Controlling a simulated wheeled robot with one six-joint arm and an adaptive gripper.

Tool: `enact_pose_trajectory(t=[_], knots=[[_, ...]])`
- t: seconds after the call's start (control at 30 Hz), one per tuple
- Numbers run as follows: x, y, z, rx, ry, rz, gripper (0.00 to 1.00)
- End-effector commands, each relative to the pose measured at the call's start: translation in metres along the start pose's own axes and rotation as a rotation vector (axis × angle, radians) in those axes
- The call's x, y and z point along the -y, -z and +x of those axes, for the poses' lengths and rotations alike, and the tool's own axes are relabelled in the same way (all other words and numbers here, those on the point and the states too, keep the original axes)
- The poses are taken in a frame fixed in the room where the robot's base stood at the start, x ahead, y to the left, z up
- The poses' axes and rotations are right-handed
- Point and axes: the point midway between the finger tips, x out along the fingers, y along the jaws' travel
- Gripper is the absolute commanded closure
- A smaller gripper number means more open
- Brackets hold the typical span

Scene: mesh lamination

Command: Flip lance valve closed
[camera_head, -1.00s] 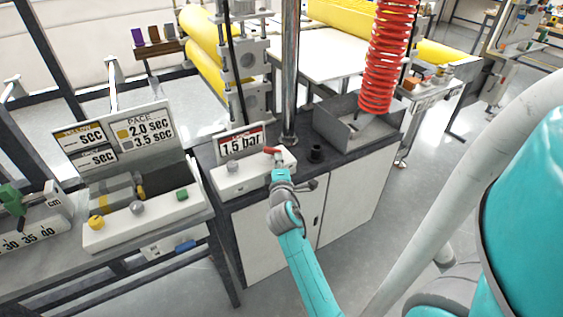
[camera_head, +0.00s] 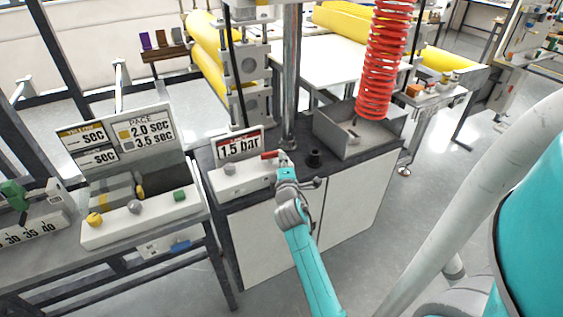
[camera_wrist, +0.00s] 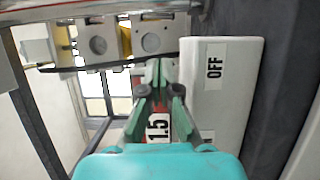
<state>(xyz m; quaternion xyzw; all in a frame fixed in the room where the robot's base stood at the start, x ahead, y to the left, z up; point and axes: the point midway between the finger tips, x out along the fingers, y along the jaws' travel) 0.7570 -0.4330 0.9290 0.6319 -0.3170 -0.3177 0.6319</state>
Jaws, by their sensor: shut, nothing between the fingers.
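The lance valve's red handle (camera_head: 268,155) points left above the right part of a white box (camera_head: 238,184) on the dark bench top, in the head view. My gripper (camera_head: 283,157) is shut and empty at the right end of the handle. Whether it touches the handle I cannot tell. In the wrist view the closed fingers (camera_wrist: 161,72) are beside the white box (camera_wrist: 222,95), which carries an OFF label (camera_wrist: 214,67). The handle is not clearly seen there, and my fingers hide part of the 1.5 bar sign (camera_wrist: 158,127).
The 1.5 bar sign (camera_head: 240,146) stands behind the box. A metal post (camera_head: 290,80) rises behind my gripper. A PACE panel (camera_head: 135,140) stands left.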

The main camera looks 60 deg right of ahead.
Motion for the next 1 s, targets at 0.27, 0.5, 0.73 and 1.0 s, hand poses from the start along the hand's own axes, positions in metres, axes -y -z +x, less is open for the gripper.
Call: enact_pose_trajectory(t=[0.27, 0.5, 0.73, 1.0], knots=[[-0.0008, -0.0037, 0.0067, 0.0, -0.002, 0.001, 1.0], [-0.001, -0.0051, 0.0094, 0.0, -0.002, 0.0, 1.0], [-0.0011, -0.0057, 0.0104, 0.001, -0.002, 0.0, 1.0], [-0.0014, -0.006, 0.0108, 0.002, -0.002, 0.0, 1.0]])
